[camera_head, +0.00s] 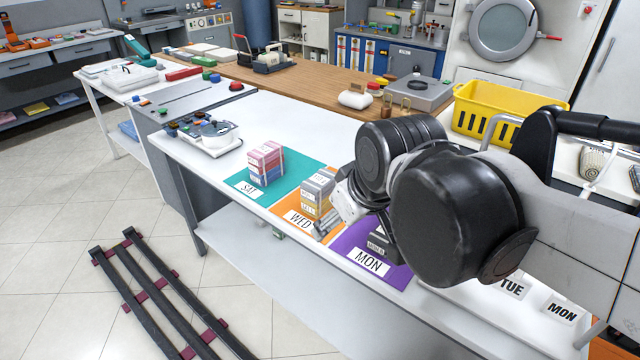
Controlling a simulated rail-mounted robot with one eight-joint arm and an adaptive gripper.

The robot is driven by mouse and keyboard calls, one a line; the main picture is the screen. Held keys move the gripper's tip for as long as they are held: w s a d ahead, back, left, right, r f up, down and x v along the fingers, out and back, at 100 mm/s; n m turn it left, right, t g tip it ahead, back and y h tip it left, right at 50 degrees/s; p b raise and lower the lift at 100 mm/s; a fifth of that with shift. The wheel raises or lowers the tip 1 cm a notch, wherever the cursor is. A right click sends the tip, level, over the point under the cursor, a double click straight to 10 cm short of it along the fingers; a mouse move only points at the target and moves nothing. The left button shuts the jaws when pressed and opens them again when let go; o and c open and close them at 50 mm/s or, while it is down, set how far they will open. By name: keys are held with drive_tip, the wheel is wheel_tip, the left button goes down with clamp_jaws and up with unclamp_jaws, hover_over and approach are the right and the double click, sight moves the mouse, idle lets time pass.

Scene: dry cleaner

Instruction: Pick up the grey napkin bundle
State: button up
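A grey bundle with yellowish layers and a pale band (316,190) stands on the orange WED mat (293,212), near the table's front edge. It is the likeliest grey napkin bundle. My gripper (329,223) is close beside its right front side, pointing down towards the mat.
A pink and blue bundle (266,163) stands on the teal SAT mat (293,172). TUE (513,285) and MON (562,309) cards lie at the right. A yellow basket (484,105) stands behind my arm. The white table (270,120) is clear behind the mats.

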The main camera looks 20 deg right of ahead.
drive_tip(key=w+d+r+n+g+p, duration=0.1)
drive_tip(key=w+r+n, duration=0.1)
drive_tip(key=w+n, duration=0.15)
drive_tip(key=w+r+n+g+p, duration=0.1)
drive_tip(key=w+r+n, duration=0.1)
drive_tip(key=w, duration=0.2)
drive_tip(key=n+g+p, duration=0.4)
drive_tip(key=n, duration=1.2)
hover_over(320, 179)
wheel_tip(320, 179, down, 7)
drive_tip(key=f, duration=0.8)
drive_tip(key=shift+s+a, duration=0.15)
drive_tip(key=shift+a, duration=0.2)
drive_tip(key=shift+w+d+f, duration=0.1)
drive_tip(key=shift+d+f, duration=0.1)
drive_tip(key=shift+f, duration=1.15)
drive_tip(key=shift+w+d+f, duration=0.1)
drive_tip(key=shift+d+f, duration=0.05)
drive_tip(key=shift+f, duration=1.15)
drive_tip(key=c, duration=1.3)
drive_tip(key=shift+r, duration=0.1)
